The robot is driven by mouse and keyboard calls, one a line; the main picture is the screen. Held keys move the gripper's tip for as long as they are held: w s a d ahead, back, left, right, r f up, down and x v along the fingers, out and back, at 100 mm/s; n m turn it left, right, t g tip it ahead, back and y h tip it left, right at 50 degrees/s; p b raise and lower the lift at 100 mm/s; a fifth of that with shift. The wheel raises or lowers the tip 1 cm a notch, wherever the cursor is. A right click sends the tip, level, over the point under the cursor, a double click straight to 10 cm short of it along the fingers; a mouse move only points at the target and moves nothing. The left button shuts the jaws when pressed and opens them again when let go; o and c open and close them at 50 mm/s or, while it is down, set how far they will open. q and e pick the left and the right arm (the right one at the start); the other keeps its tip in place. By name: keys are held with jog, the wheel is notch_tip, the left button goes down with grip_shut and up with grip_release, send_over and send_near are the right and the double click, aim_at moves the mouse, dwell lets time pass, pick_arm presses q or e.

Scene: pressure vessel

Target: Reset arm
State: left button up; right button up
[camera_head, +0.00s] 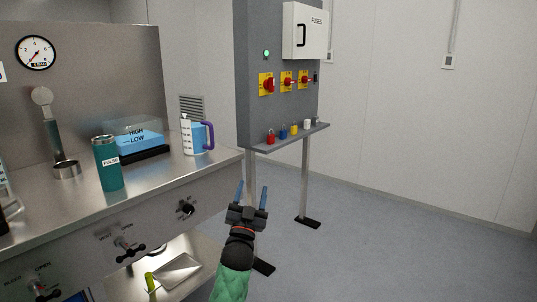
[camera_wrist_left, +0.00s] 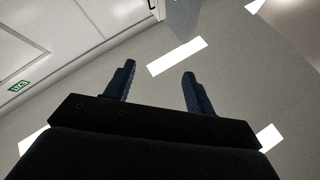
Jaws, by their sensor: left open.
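My left gripper (camera_head: 252,196) points upward in the head view, in front of the steel counter's right end and below the grey panel's shelf. Its two blue fingers stand apart with nothing between them. In the left wrist view the open fingers (camera_wrist_left: 158,88) show against a plain grey surface with bright light strips. The green sleeve of my left arm comes in at the bottom. My right gripper is not in view.
A grey panel (camera_head: 262,110) has red switches and a shelf (camera_head: 290,134) with several padlocks. Floor (camera_head: 400,245) at right is clear.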

pick_arm(q)
jog(key=s+f+n+g+h, duration=0.1)
jog(key=s+f+n+g, duration=0.35)
jog(key=s+f, duration=2.8)
jog(key=s+a+r+g+y+p, duration=0.2)
jog(key=s+a+r+g+p, duration=0.2)
jog(key=s+g+p, duration=0.5)
jog(key=s+a+r+g+y+p, duration=0.2)
jog(key=s+a+r+g+p, duration=0.3)
jog(key=p, duration=0.8)
jog(key=s+r+g, duration=0.3)
jog(key=s+g, duration=0.1)
jog(key=s, duration=0.1)
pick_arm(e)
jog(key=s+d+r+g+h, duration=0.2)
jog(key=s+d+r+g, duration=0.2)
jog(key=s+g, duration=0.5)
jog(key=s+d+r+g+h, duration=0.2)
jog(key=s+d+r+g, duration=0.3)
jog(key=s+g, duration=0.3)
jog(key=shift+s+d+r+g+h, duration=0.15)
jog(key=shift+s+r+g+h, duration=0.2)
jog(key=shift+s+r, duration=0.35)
